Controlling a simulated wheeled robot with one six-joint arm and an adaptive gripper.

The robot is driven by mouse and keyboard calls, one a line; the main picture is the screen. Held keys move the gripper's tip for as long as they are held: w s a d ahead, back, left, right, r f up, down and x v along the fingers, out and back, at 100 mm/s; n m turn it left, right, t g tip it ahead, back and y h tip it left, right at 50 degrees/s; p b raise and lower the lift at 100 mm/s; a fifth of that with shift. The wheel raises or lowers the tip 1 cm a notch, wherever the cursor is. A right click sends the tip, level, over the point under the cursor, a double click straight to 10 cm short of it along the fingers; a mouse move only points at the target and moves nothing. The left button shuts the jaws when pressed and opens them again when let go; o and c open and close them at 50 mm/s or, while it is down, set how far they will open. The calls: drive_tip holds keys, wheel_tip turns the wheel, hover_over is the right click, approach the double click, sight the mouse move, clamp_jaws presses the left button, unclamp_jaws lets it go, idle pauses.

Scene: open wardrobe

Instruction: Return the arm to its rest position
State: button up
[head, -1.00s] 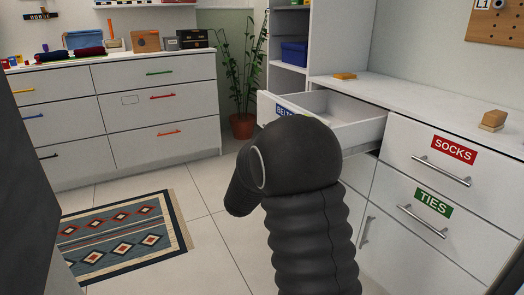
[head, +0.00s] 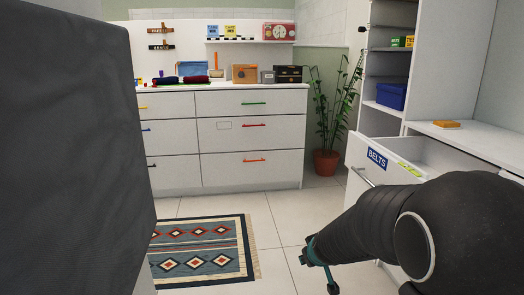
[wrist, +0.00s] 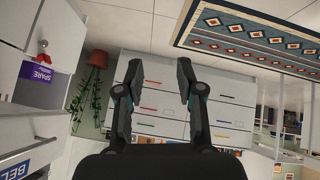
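My gripper shows in the wrist view (wrist: 158,88) with its two dark fingers apart and nothing between them. In the head view only a small teal and dark part of my gripper (head: 322,262) shows past my dark arm at the lower right. It hangs over the tiled floor, left of the open drawer labelled BELTS (head: 377,160). My arm hides the lower part of that drawer unit.
The BELTS drawer stands pulled out, close to my arm. A white chest of drawers (head: 225,137) stands at the back, with a potted plant (head: 327,162) beside it. A patterned rug (head: 205,247) lies on open floor. A dark panel fills the left side.

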drive_tip(key=s+r+m+g+p, duration=0.1)
drive_tip(key=s+r+m+g, duration=0.2)
drive_tip(key=s, duration=0.9)
drive_tip(key=s+r+m+g+p, duration=0.15)
drive_tip(key=s+r, duration=0.35)
drive_tip(key=s, duration=0.6)
drive_tip(key=s+d+r+t+p, duration=0.1)
drive_tip(key=s+r+t, duration=0.1)
drive_tip(key=s+r, duration=0.6)
drive_tip(key=shift+s+d+r, duration=0.2)
drive_tip(key=shift+d+r, duration=0.05)
drive_tip(key=shift+d, duration=0.05)
drive_tip(key=shift+n, duration=0.25)
